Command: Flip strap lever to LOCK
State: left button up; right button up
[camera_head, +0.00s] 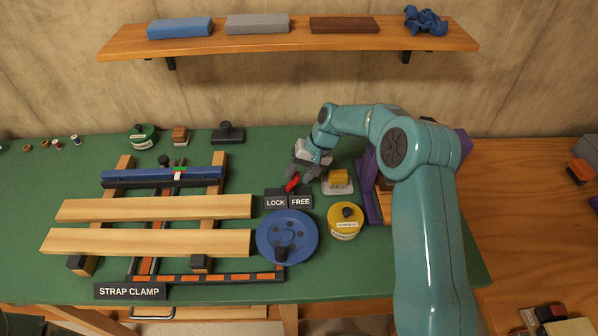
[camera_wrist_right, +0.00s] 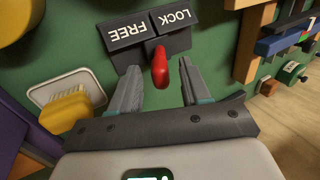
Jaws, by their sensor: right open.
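The strap lever has a red handle (camera_head: 292,183), standing behind the black LOCK plate (camera_head: 276,202) and FREE plate (camera_head: 301,202) on the green bench. In the right wrist view the red handle (camera_wrist_right: 160,67) rises near the seam between LOCK (camera_wrist_right: 174,20) and FREE (camera_wrist_right: 128,33); which side it is set to I cannot tell for sure. My right gripper (camera_head: 302,180) is open at the lever. In the wrist view its two fingers (camera_wrist_right: 159,78) stand on either side of the handle, with gaps on both sides. My left gripper is not in view.
A blue wheel (camera_head: 287,236) and yellow tin (camera_head: 345,220) stand in front of the lever. The strap clamp (camera_head: 130,291) with wooden boards (camera_head: 150,242) fills the left. A purple stand (camera_head: 372,188) is near my arm.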

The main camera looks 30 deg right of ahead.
jog(key=shift+w+f, duration=0.45)
jog(key=shift+f, duration=0.15)
jog(key=shift+s+a+r, duration=0.1)
jog(key=shift+s+r, duration=0.1)
jog(key=shift+c, duration=0.3)
jog(key=shift+s+r, duration=0.1)
jog(key=shift+s, duration=0.05)
jog(key=c, duration=0.5)
grip_shut()
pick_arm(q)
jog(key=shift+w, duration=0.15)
